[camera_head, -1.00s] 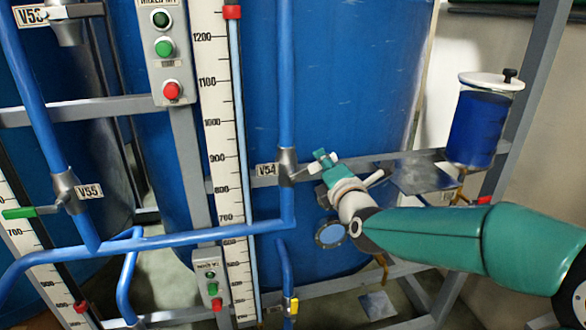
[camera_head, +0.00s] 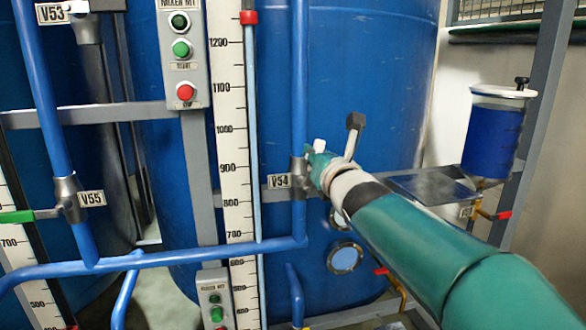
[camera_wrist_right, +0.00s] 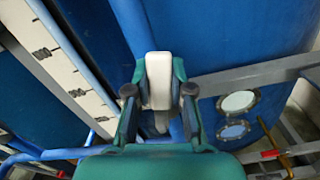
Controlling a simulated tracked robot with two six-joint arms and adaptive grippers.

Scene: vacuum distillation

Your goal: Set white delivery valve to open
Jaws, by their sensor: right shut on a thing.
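The white delivery valve sits on the vertical blue pipe beside the V54 label (camera_head: 279,181). Its grey body (camera_head: 298,180) is partly covered by my gripper in the head view. The white handle (camera_wrist_right: 158,80) is between the two fingers of my right gripper (camera_wrist_right: 160,88) in the right wrist view, and the gripper is shut on it. In the head view only a small white end of the handle (camera_head: 319,145) shows above the teal fingers of the right gripper (camera_head: 316,163). The handle's exact angle is hard to tell there. My left gripper is not in view.
A valve with a green handle (camera_head: 30,215) stands at V55 on the left. A button box (camera_head: 181,60) and a white scale (camera_head: 228,130) are left of the pipe. A blue tank (camera_head: 365,90) stands behind. A blue-filled vessel (camera_head: 493,135) is at the right.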

